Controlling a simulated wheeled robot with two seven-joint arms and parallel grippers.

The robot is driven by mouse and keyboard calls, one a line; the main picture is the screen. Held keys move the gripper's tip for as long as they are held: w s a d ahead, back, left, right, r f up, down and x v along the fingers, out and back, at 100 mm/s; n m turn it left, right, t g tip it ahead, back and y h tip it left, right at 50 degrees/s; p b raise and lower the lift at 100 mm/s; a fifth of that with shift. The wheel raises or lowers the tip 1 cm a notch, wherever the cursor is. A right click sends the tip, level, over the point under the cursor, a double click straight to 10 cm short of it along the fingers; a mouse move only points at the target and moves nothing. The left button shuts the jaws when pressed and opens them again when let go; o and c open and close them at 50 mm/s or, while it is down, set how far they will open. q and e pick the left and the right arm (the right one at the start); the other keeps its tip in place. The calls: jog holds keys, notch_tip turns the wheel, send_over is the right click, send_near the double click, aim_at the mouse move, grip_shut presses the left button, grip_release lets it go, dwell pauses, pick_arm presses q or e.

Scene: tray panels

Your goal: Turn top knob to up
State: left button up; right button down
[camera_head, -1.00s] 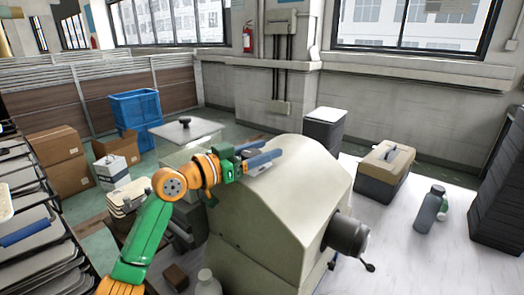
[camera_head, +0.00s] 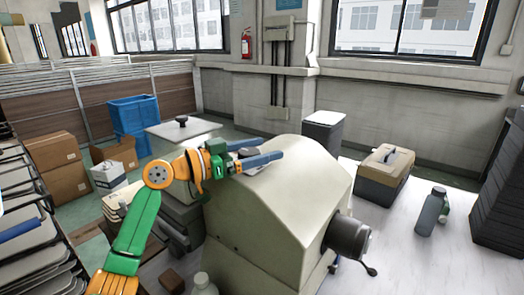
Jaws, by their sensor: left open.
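My left gripper (camera_head: 271,149) reaches in from the left over the top of a beige machine (camera_head: 290,195). Its two blue fingers are apart and point right, with nothing seen held between them. A small grey, rounded part (camera_head: 246,153) shows behind and between the fingers, on or near the machine's top. It is partly hidden, and I cannot tell whether it is a knob or which way it is turned. A dark grey round fitting (camera_head: 347,236) with a small lever (camera_head: 370,270) sticks out of the machine's right side. My right gripper is not in view.
A black knob-like piece (camera_head: 181,121) sits on a pale box top (camera_head: 190,132) behind my arm. A toolbox (camera_head: 385,178), a grey bottle (camera_head: 430,212) and a grey bin (camera_head: 323,132) stand to the right. Cardboard boxes (camera_head: 62,165) and a blue crate (camera_head: 134,115) are at left.

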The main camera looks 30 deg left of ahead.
pick_arm(q)
jog(key=b+v, duration=0.1)
jog(key=v, duration=0.1)
jog(key=b+v, duration=0.3)
jog(key=v, duration=0.1)
jog(key=shift+s+a+f, duration=0.15)
jog(key=shift+s+f, duration=0.05)
jog(key=shift+f, duration=0.1)
jog(key=shift+s+a+r, duration=0.1)
jog(key=shift+s+r, duration=0.05)
jog(key=shift+s, duration=0.05)
jog(key=shift+w, duration=0.1)
